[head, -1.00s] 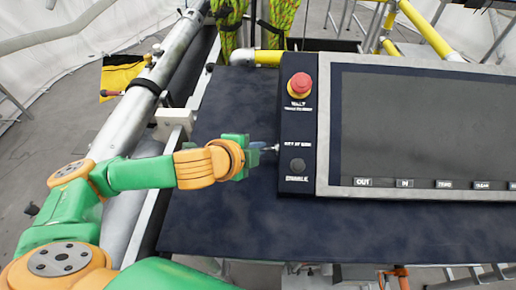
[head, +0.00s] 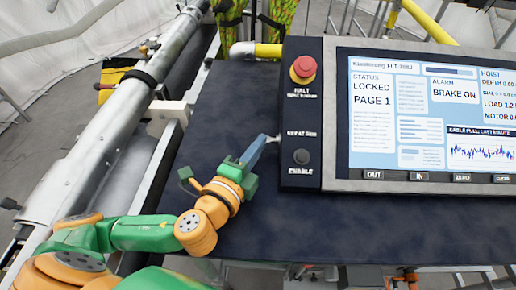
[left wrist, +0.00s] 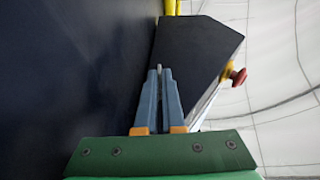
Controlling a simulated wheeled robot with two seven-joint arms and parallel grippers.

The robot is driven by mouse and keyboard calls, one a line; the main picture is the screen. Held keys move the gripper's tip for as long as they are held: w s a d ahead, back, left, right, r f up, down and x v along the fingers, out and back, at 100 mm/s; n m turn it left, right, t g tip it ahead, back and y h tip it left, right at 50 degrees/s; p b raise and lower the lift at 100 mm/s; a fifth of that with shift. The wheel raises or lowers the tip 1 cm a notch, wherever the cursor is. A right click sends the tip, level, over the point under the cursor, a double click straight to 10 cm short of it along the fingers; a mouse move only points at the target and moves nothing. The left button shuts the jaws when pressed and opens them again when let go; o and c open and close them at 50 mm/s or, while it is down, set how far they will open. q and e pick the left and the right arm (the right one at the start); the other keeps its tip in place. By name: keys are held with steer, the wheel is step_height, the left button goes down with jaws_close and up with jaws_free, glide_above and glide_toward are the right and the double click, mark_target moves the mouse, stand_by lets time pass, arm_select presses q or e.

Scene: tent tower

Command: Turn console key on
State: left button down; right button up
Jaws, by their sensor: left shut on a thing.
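The console (head: 308,110) stands on the dark table, with a red halt button (head: 303,68) at the top of its left panel and a dark enable button (head: 301,157) low on it. Its screen (head: 420,135) is lit and reads "LOCKED PAGE 1" and "BRAKE ON". My left gripper (head: 274,139) is at the console's left side, level with the key label. It is shut on the key (left wrist: 160,69), a small pale piece between the fingertips in the left wrist view. The key is mostly hidden by the fingers. My right gripper is not in view.
The dark table top (head: 225,120) is clear left of and below the console. A grey pipe and metal rail (head: 150,85) run along the left.

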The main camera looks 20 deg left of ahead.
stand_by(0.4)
arm_select(q)
steer(key=c, duration=1)
jaws_free()
steer(key=shift+s+r+p, duration=0.1)
steer(key=shift+s+p, duration=0.15)
steer(key=shift+p, duration=0.2)
steer(key=s+p, duration=0.1)
steer(key=s, duration=0.1)
steer(key=s+p, duration=0.3)
steer(key=shift+s+a+r, duration=0.3)
steer(key=shift+s+a, duration=0.05)
steer(key=shift+a, duration=0.05)
steer(key=shift+s, duration=0.4)
steer(key=shift+f, duration=0.1)
